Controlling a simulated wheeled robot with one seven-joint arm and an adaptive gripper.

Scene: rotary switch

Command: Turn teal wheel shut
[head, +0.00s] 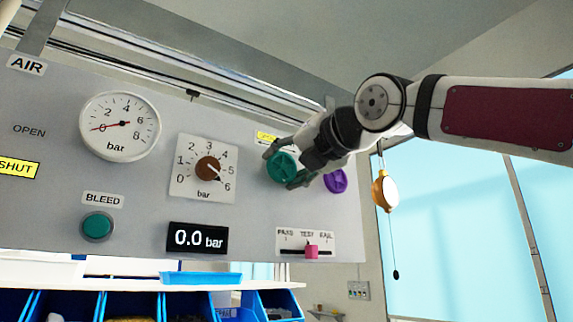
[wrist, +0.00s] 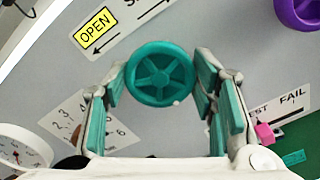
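The teal wheel (head: 281,167) is a round spoked handwheel on the right part of the grey panel. It also shows face-on in the wrist view (wrist: 159,73), with a small white dot at its lower right rim. My gripper (head: 287,166) reaches it from the right. In the wrist view my gripper (wrist: 159,68) has its fingers spread wide, one on each side of the wheel, close to the rim. I cannot see a clear gap, and whether the pads touch is hard to tell. A yellow OPEN label (wrist: 95,32) with an arrow is above left of the wheel.
A purple knob (head: 336,181) is right of the wheel. A pink slider (head: 311,251) sits below, and a brown rotary knob (head: 208,168) is to the left. The display (head: 197,238) reads 0.0 bar. An orange-rimmed round item (head: 384,191) hangs at the right.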

